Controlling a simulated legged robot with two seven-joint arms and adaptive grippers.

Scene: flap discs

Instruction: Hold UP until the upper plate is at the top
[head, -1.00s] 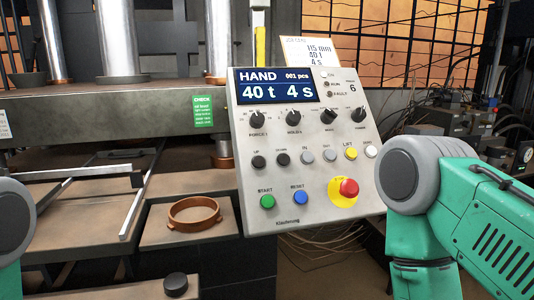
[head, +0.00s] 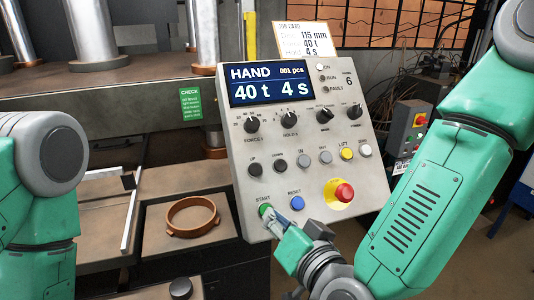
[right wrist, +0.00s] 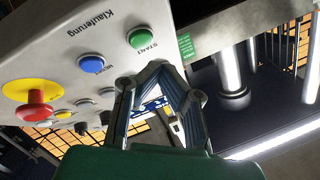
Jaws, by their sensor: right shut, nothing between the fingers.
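The grey control panel (head: 305,120) stands tilted in the middle of the head view. Its black UP button (head: 254,169) is at the left of the upper button row, uncovered. My right gripper (head: 273,216) is shut and empty in front of the panel's lower left, beside the green START button (head: 265,209), below UP. I cannot tell whether it touches the panel. In the right wrist view its fingers (right wrist: 162,75) close together near START (right wrist: 143,38). The press's thick grey slab (head: 110,100) is at left; I cannot tell the upper plate's height. My left gripper is out of view.
The display (head: 271,83) reads HAND, 40 t, 4 s. The blue RESET button (head: 298,203) and red emergency stop (head: 343,193) sit near my right gripper. A brown ring (head: 192,216) lies on a tray left of the panel. A job card (head: 307,41) stands behind the panel.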

